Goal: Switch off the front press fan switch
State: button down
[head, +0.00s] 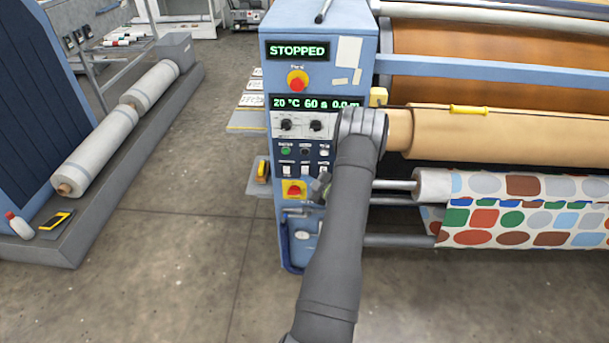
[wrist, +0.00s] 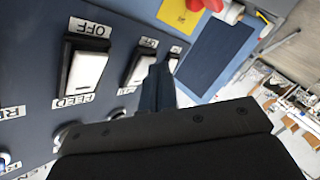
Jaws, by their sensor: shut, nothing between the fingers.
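The blue press front panel carries a row of white rocker switches, with a left one (head: 287,170) and a middle one (head: 305,170) visible in the head view. Their labels are too small to read there. In the wrist view, a large rocker (wrist: 88,72) has an OFF label above it and a label ending in FEED below. A second rocker (wrist: 140,70) and a third (wrist: 174,62) stand to its right, partly hidden. I cannot tell which is the fan switch. My gripper (head: 320,186) is shut and empty, close before the panel; its fingers (wrist: 157,90) overlap the second rocker's lower right. Contact is unclear.
A red emergency knob on a yellow plate (head: 294,189) sits below the switches. Another red knob (head: 297,81) is higher, under the STOPPED display (head: 298,51). Rollers with patterned fabric (head: 530,215) lie to the right. Open floor (head: 180,240) lies left.

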dwell(0.5)
jog(key=shift+s+r, duration=0.1)
jog(key=shift+s, duration=0.55)
jog(key=shift+s+r, duration=0.2)
jog(key=shift+s, duration=1.05)
jog(key=shift+s+r, duration=0.15)
jog(key=shift+s, duration=1.05)
jog(key=shift+w, duration=0.1)
jog(key=shift+s+r, duration=0.15)
jog(key=shift+s, duration=0.85)
jog(key=shift+s+r, duration=0.15)
jog(key=shift+s, duration=0.85)
